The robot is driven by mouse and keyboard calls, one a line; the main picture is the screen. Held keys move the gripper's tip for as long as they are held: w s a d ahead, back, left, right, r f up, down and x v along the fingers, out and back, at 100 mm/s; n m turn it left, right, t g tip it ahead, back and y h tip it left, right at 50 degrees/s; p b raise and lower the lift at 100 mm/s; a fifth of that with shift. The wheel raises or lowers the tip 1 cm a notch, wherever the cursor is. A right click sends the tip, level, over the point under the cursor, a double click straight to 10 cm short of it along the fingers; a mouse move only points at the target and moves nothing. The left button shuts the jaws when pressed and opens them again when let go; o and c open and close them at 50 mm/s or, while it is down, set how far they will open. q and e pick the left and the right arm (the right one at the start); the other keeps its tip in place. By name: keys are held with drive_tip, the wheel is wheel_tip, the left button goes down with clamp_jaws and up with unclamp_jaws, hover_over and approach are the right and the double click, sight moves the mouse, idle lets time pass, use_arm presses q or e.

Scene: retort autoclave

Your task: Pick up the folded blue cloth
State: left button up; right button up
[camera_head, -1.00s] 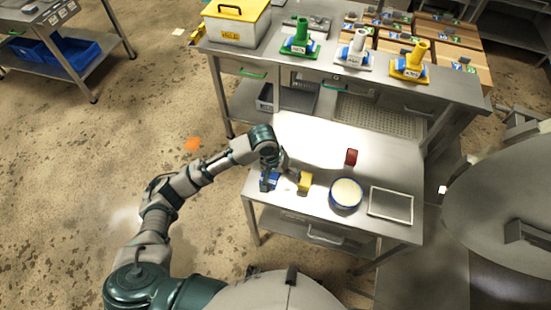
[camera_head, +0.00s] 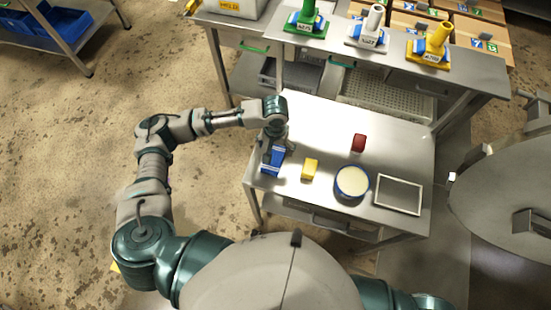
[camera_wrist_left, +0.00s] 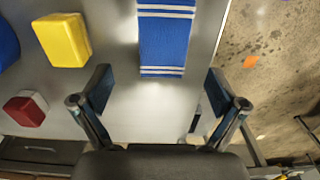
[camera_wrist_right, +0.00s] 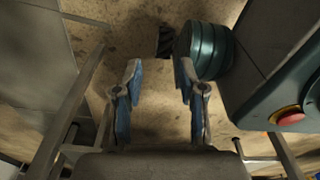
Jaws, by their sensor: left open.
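The folded blue cloth (camera_head: 273,161) with white stripes lies near the left edge of the steel table (camera_head: 318,125). In the left wrist view the cloth (camera_wrist_left: 166,38) lies flat, its near striped end just beyond and between my fingertips. My left gripper (camera_wrist_left: 156,88) is open and empty above the table. In the head view my left gripper (camera_head: 270,145) is over the far part of the cloth and partly hides it. My right gripper (camera_wrist_right: 158,75) is open and empty over the floor, away from the table.
A yellow block (camera_head: 310,169) lies right of the cloth. A red block (camera_head: 358,142), a round blue-rimmed tub (camera_head: 352,183) and a framed tray (camera_head: 398,194) are farther right. A workbench (camera_head: 345,48) with green, white and yellow funnel-like items stands behind. A round metal door (camera_head: 505,190) is at right.

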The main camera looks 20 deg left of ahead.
sight(274, 156)
use_arm(q)
drive_tip(key=shift+s+a+f, duration=0.1)
drive_tip(key=shift+a+f, duration=0.2)
wheel_tip(274, 156, down, 5)
drive_tip(key=shift+a+r+b, duration=0.15)
drive_tip(key=shift+r+b, duration=0.05)
drive_tip(key=shift+b, duration=0.2)
drive_tip(key=shift+d+f, duration=0.25)
drive_tip(key=shift+d, duration=0.25)
drive_tip(key=shift+a, duration=0.25)
drive_tip(key=c, duration=0.9)
drive_tip(key=shift+a, duration=0.15)
drive_tip(key=shift+c, duration=1.2)
drive_tip(key=shift+a, duration=0.15)
use_arm(e)
drive_tip(key=shift+w+a+r, duration=0.2)
drive_tip(key=shift+w+a, duration=0.05)
drive_tip(key=shift+w, duration=0.25)
drive_tip(key=shift+w+a+r, duration=0.15)
drive_tip(key=shift+w+a, duration=0.05)
drive_tip(key=shift+w, duration=0.25)
